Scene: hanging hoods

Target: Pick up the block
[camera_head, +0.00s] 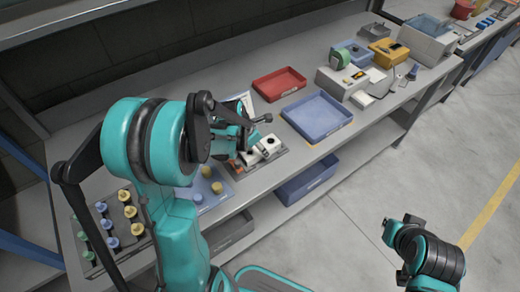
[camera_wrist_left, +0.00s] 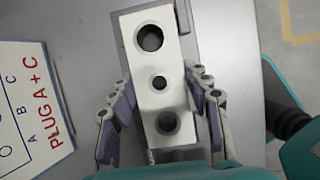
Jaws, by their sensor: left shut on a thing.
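The white block (camera_wrist_left: 184,70) has a row of three round holes and fills the middle of the left wrist view. My left gripper (camera_wrist_left: 160,105) has one finger on each long side of it and is shut on it. I cannot tell whether the block is lifted. My right arm is at the lower right of the head view; its gripper is not seen.
A sign reading "PLUG A+C" (camera_wrist_left: 35,105) lies left of the block. A blue tray (camera_head: 318,115) and a red tray (camera_head: 280,83) are farther along the bench. Yellow, blue and green pegs (camera_head: 110,228) stand at the near left. A blue bin (camera_head: 308,180) is below.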

